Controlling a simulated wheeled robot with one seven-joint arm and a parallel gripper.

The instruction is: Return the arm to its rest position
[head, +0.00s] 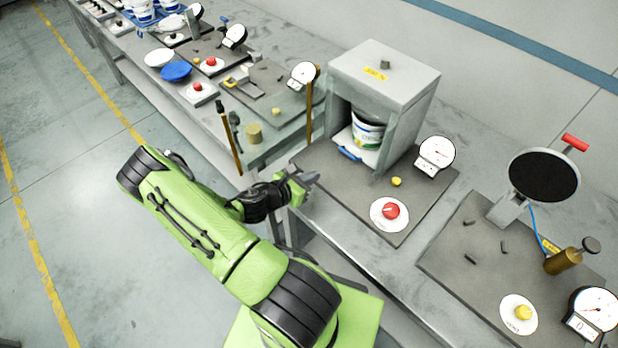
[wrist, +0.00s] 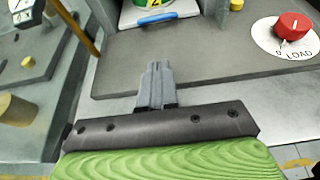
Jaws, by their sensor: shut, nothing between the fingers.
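My green arm reaches up from the bottom of the head view, with my gripper (head: 303,182) just off the front edge of the dark mat that bears the grey cabinet. In the wrist view my gripper (wrist: 157,80) is shut, its grey fingers together and nothing held. The fingertips point toward the cabinet's open front and look clear of everything.
A grey open-fronted cabinet (head: 392,75) holds a white and green tub (head: 367,130). A red knob (head: 391,211), yellow button (head: 396,181) and dial gauge (head: 436,152) stand beside it. Wooden posts (head: 228,140) stand left of my gripper. The floor (head: 80,230) at left is clear.

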